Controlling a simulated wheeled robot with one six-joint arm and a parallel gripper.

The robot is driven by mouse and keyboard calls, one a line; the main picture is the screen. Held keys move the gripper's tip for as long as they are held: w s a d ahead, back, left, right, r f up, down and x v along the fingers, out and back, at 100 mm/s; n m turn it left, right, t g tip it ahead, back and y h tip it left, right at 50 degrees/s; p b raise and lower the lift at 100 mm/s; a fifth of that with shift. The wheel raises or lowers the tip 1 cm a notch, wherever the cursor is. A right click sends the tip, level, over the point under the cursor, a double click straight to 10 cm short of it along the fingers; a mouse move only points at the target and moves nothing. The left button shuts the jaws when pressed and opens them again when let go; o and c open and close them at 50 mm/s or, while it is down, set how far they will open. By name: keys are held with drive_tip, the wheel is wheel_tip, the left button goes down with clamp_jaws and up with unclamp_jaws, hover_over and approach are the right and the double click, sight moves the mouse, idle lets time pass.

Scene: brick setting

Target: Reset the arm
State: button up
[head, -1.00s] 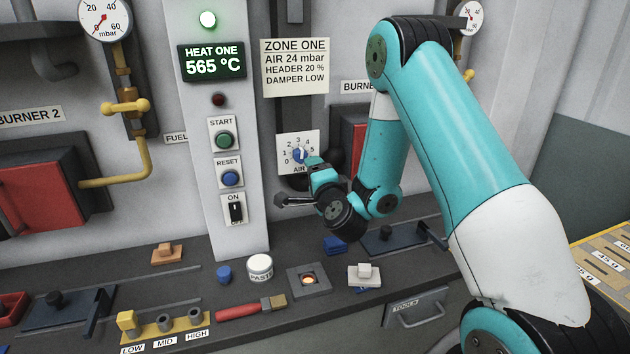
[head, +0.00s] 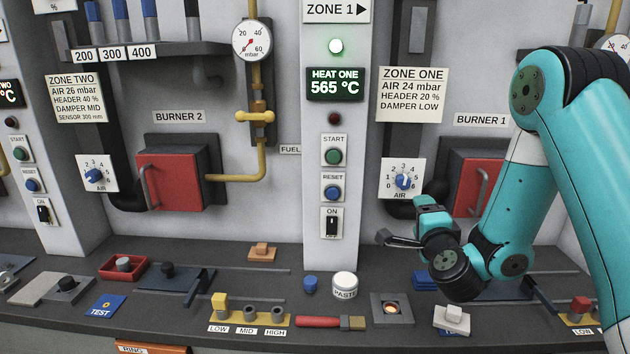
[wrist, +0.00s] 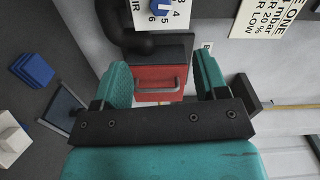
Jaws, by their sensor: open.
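My teal arm comes in from the right in the head view. My gripper (head: 405,240) hangs in the air in front of the panel, below the zone one air dial (head: 403,180). In the wrist view my gripper (wrist: 165,85) has its two teal fingers spread wide with nothing between them. Beyond the fingers the red burner 1 door (wrist: 158,77) shows, with its grey handle. The air dial also shows at the top of the wrist view (wrist: 160,12). In the head view my arm hides part of burner 1.
Below my gripper the dark bench holds a paste jar (head: 345,285), a red-handled brush (head: 330,322), a square fitting with a glowing centre (head: 391,309), blue blocks (head: 424,281) and a pale block (head: 453,319). The zone one column (head: 333,230) stands to the left.

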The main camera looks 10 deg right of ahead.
drive_tip(key=s+a+r+n+g+y, duration=0.1)
drive_tip(key=a+r+n+y, duration=0.1)
drive_tip(key=a+n+y, duration=0.4)
drive_tip(key=s+a+r+n+g+y, duration=0.1)
drive_tip(key=a+r+n+g+y, duration=0.2)
drive_tip(key=a, duration=0.5)
drive_tip(key=s+a+r+n+g+y, duration=0.1)
drive_tip(key=s+a+n+g+y, duration=0.4)
drive_tip(key=s+a+n, duration=0.45)
drive_tip(key=s+d+n+g+h, duration=0.1)
drive_tip(key=s+n+g, duration=0.3)
drive_tip(key=s, duration=0.5)
drive_tip(key=s+d+n+g+h, duration=0.2)
drive_tip(key=s+n+g+h, duration=0.2)
drive_tip(key=s, duration=0.6)
drive_tip(key=shift+d+r, duration=0.25)
drive_tip(key=shift+r, duration=0.15)
